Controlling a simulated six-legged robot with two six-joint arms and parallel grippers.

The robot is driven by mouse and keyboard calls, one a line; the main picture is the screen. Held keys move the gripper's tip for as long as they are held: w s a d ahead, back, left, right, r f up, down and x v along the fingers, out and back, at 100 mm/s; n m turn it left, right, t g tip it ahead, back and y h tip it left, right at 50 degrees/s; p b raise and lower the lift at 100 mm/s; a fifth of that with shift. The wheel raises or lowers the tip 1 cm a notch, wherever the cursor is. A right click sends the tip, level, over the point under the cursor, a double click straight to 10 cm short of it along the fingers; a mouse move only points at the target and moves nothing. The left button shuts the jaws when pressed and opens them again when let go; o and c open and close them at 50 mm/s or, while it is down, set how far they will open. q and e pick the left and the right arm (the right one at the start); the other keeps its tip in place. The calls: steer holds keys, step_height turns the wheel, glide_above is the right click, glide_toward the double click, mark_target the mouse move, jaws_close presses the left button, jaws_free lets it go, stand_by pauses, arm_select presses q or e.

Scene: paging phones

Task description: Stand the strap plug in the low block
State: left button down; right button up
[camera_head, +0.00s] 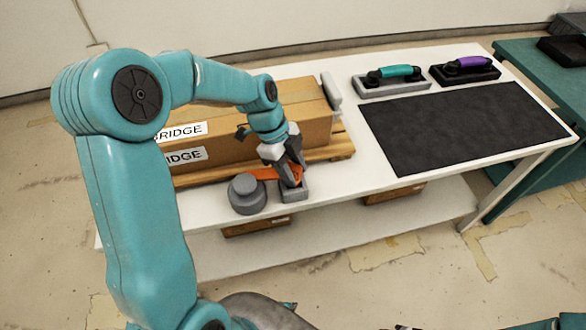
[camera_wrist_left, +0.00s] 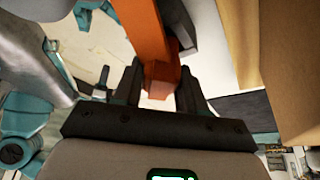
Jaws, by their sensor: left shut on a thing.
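My left gripper (camera_head: 292,178) is shut on the orange strap plug (camera_head: 297,174), just above or at the low grey block (camera_head: 294,192) near the table's front edge. The fingers hide most of the plug, and I cannot tell whether its lower end is inside the block. An orange strap (camera_head: 262,173) runs left from it to a round grey weight (camera_head: 247,194). In the left wrist view the orange strap plug (camera_wrist_left: 158,78) sits between the two fingers (camera_wrist_left: 160,88). Of my right arm only slivers show at the bottom edge of the head view.
Cardboard boxes marked BRIDGE (camera_head: 225,128) stand on a wooden pallet (camera_head: 330,153) close behind the gripper. A black mat (camera_head: 465,128) covers the table's right part. Behind it are a teal-handled tool (camera_head: 393,73) and a purple-handled tool (camera_head: 467,64). Bare white tabletop lies right of the block.

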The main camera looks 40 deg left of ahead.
arm_select(q)
steer(key=c, duration=0.9)
jaws_free()
steer(key=shift+s+f, duration=0.2)
steer(key=shift+f, duration=0.15)
steer(key=shift+w+a+f, duration=0.1)
steer(key=shift+w+f, duration=0.05)
steer(key=shift+w, duration=0.15)
steer(key=shift+s+r, duration=0.2)
steer(key=shift+r, duration=0.25)
steer(key=shift+a+r+p, duration=0.1)
steer(key=shift+r+p, duration=0.3)
steer(key=shift+p, duration=0.15)
steer(key=shift+w+a+r+p, duration=0.1)
steer(key=shift+a+r+p, duration=0.3)
steer(key=shift+r, duration=0.2)
steer(key=shift+p+v, duration=0.65)
steer(key=shift+v, duration=0.5)
steer(key=shift+a+r+p, duration=0.25)
steer(key=shift+r+p, duration=0.2)
steer(key=shift+r, duration=0.25)
steer(key=p, duration=0.3)
glide_toward(292, 167)
steer(key=shift+a+f, duration=0.15)
steer(key=shift+f, duration=0.05)
steer(key=shift+w, duration=0.15)
